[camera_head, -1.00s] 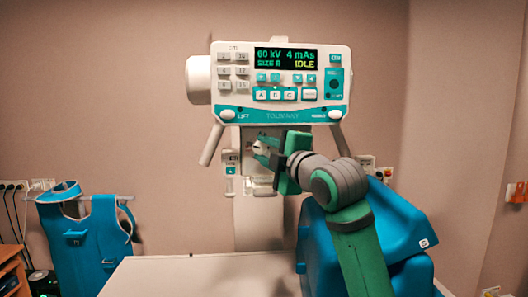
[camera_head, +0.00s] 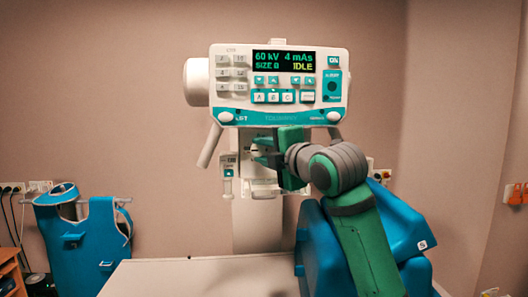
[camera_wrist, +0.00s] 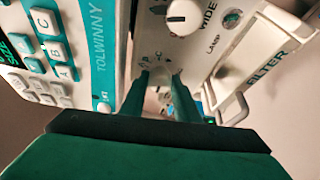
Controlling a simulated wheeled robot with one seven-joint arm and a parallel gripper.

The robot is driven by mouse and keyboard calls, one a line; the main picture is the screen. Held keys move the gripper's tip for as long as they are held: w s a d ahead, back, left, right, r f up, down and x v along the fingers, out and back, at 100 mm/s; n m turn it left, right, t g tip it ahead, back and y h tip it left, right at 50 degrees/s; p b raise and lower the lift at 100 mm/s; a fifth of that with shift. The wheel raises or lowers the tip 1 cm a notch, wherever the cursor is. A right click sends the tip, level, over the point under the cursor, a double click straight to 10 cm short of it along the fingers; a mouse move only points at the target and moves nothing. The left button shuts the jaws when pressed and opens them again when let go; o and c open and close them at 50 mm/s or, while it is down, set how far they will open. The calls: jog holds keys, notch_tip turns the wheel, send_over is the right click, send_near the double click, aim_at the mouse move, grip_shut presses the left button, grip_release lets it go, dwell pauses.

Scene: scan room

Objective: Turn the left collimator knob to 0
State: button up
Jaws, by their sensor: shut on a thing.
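The teal and white X-ray unit (camera_head: 222,115) hangs on its column, with the grey-white collimator (camera_wrist: 215,62) below its panel. In the wrist view, my gripper (camera_wrist: 165,76) is shut on a pale knob (camera_wrist: 161,73) on the collimator face. Its fingers hide most of this knob, and its pointer cannot be read. A second white knob (camera_wrist: 185,14), near the word WIDE, is apart from the fingers. In the head view, my gripper (camera_head: 262,151) reaches in from the right, below the panel. The display (camera_head: 284,61) shows 60 kV, 4 mAs, a small SIZE value and IDLE.
A handle (camera_wrist: 236,108) and the FILTER slot edge lie close to the right finger in the wrist view. Handle bars (camera_head: 209,146) flank the collimator. A white table top (camera_head: 200,278) lies below. A blue apron (camera_head: 85,240) hangs at left; blue padding (camera_head: 405,225) stands at right.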

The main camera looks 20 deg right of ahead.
jog(key=o, duration=1)
jog(key=shift+o, duration=0.2)
jog(key=shift+w, duration=0.1)
